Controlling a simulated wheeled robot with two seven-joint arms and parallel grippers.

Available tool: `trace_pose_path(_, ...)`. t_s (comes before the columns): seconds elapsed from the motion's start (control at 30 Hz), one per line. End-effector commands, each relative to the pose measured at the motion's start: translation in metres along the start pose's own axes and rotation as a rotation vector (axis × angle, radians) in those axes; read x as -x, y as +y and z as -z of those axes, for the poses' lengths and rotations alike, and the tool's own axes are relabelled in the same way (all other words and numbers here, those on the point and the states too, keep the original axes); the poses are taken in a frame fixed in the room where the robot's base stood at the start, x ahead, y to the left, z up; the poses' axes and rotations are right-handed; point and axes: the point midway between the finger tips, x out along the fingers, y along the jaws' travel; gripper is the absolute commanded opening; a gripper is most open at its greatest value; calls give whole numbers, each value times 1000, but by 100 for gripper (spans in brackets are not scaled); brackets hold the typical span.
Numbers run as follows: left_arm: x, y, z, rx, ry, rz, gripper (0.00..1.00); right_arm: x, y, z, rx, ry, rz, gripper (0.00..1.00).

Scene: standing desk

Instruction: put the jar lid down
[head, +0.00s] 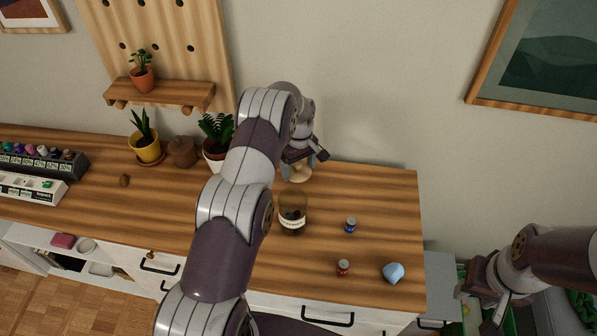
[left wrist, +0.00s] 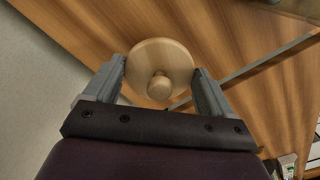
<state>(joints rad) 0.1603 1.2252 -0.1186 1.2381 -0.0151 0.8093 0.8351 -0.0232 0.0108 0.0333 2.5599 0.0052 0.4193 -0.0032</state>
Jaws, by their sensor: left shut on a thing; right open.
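The jar lid (left wrist: 160,58) is a round pale wooden disc with a knob. In the left wrist view my left gripper (left wrist: 160,70) is shut on its rim, one finger at each side. In the head view the lid (head: 298,173) shows below my left gripper (head: 309,160), near the back of the desk; I cannot tell its height above the top. The brown glass jar (head: 292,222) with a pale label stands in front of it, partly beside my left arm. My right gripper (head: 492,290) is open and empty, right of the desk.
On the wooden desk (head: 385,200) are a blue small jar (head: 350,225), a red small jar (head: 343,267) and a light blue object (head: 393,272). Potted plants (head: 146,148) and a brown pot (head: 182,152) stand left. The back right of the desk is clear.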

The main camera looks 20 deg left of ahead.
Motion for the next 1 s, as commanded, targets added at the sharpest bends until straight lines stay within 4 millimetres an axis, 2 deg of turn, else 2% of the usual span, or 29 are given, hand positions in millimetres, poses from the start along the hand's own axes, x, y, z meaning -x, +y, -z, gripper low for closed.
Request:
trace_pose_path(0.1,-21,-2,-1,-1,-5,6,55,12,0,1,0,0,0,43)
trace_pose_path(0.2,-34,-1,0,-1,-2,3,55,15,0,2,0,0,0,43)
trace_pose_path(0.7,-47,0,-1,-1,-2,3,54,4,0,0,0,0,0,43)
trace_pose_path(0.73,-46,0,-1,-1,-2,3,87,4,0,0,0,0,0,43)
trace_pose_path(0.77,-46,0,-1,-1,-2,3,97,5,0,0,0,0,0,43)
trace_pose_path(0.8,-46,0,-1,-1,-3,4,100,6,0,1,0,0,0,43)
trace_pose_path(1.0,-46,0,-2,-1,-4,4,100,5,0,1,0,0,0,43)
